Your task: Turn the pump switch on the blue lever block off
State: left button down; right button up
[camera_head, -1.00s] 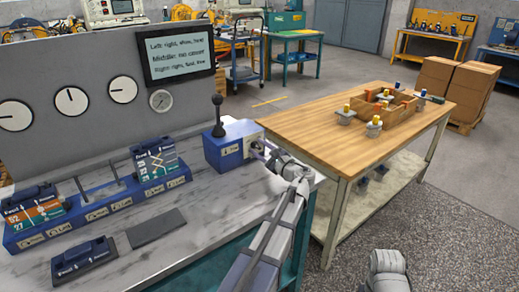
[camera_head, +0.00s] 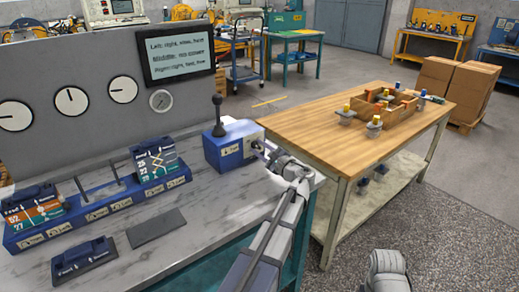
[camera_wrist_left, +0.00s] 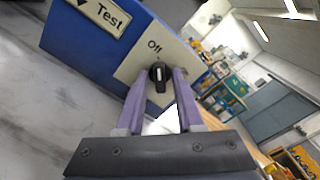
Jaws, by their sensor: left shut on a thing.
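The blue lever block (camera_head: 222,151) stands at the bench's right end, with a black ball lever (camera_head: 218,116) upright on top. In the left wrist view the block (camera_wrist_left: 90,45) shows a "Test" label and a beige end plate (camera_wrist_left: 130,68) marked "Off". The pump switch (camera_wrist_left: 158,73) is a small black knob on this plate, just below "Off". Its white line runs roughly up and down in the picture. My left gripper (camera_wrist_left: 161,80) is shut on the knob; it also shows at the block's right end in the head view (camera_head: 262,150). My right gripper is out of view.
A blue base (camera_head: 100,210) with printed blocks and rods lies left on the bench. A dark loose block (camera_head: 84,258) and a flat dark plate (camera_head: 155,226) are in front. A wooden table (camera_head: 330,140) with a parts tray stands to the right.

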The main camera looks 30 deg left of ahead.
pick_arm(q)
jog(key=c, duration=0.9)
grip_release()
jog(key=shift+o, duration=0.2)
jog(key=shift+v, duration=3.9)
